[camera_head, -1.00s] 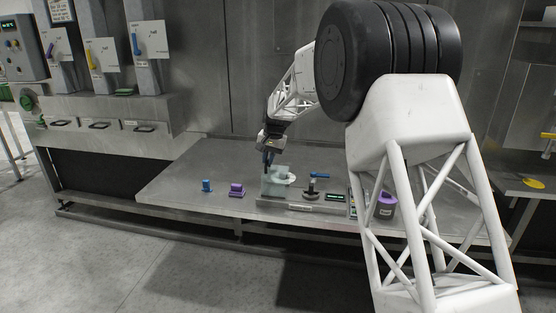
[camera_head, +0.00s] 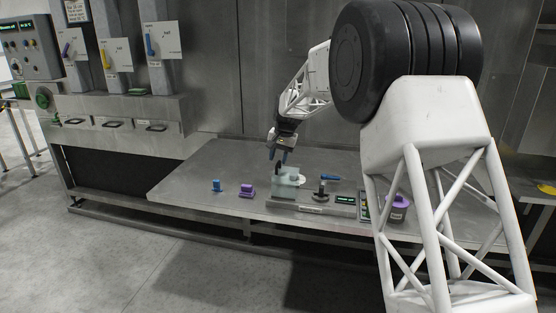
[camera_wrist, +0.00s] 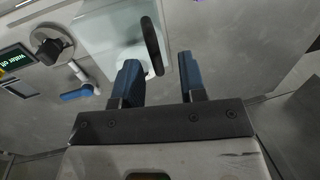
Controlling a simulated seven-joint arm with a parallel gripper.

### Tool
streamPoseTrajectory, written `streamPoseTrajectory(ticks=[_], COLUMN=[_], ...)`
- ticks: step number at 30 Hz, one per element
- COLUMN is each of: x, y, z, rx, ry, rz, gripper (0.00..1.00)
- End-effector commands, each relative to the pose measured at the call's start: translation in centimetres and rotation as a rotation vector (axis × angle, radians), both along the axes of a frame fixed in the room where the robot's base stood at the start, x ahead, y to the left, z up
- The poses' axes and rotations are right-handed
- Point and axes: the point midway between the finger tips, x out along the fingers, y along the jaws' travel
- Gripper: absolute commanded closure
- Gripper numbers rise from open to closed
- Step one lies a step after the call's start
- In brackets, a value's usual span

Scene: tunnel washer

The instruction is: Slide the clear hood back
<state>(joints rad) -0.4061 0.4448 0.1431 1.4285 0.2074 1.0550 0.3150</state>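The clear hood (camera_head: 289,180) is a pale, see-through box at the left end of a low grey unit on the metal bench. It shows in the wrist view (camera_wrist: 100,32) with a black curved handle (camera_wrist: 152,46) on it. My gripper (camera_head: 280,155) is just above the hood. A white round part (camera_wrist: 130,56) shows through or beside the hood.
On the unit are a black knob (camera_head: 320,190), a blue-handled valve (camera_wrist: 77,92) and a green-lit display (camera_head: 345,199). A blue item (camera_head: 216,186) and a purple block (camera_head: 246,190) stand left of the hood. A purple-lidded pot (camera_head: 397,208) stands to the right. The bench behind is clear.

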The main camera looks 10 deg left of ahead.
Motion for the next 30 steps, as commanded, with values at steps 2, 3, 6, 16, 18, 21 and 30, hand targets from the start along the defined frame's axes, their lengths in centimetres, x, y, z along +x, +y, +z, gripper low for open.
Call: streamPoseTrajectory(ticks=[2,3,6,16,18,21,30], x=[0.0,0.0,0.0,0.0,0.0,0.0,0.0], y=[-0.2,-0.3,-0.5,-1.1,-1.2,-1.2,-1.2], z=[0.9,1.4,2.7,6.0,6.3,6.5,6.5], rx=[0.001,0.001,0.001,0.001,0.001,0.0,0.0], ry=[-0.002,-0.003,-0.003,-0.002,-0.001,-0.001,-0.001], rz=[0.0,-0.001,-0.001,0.001,0.001,0.001,0.0], gripper=[0.62,0.62,0.62,0.62,0.62,0.62,0.62])
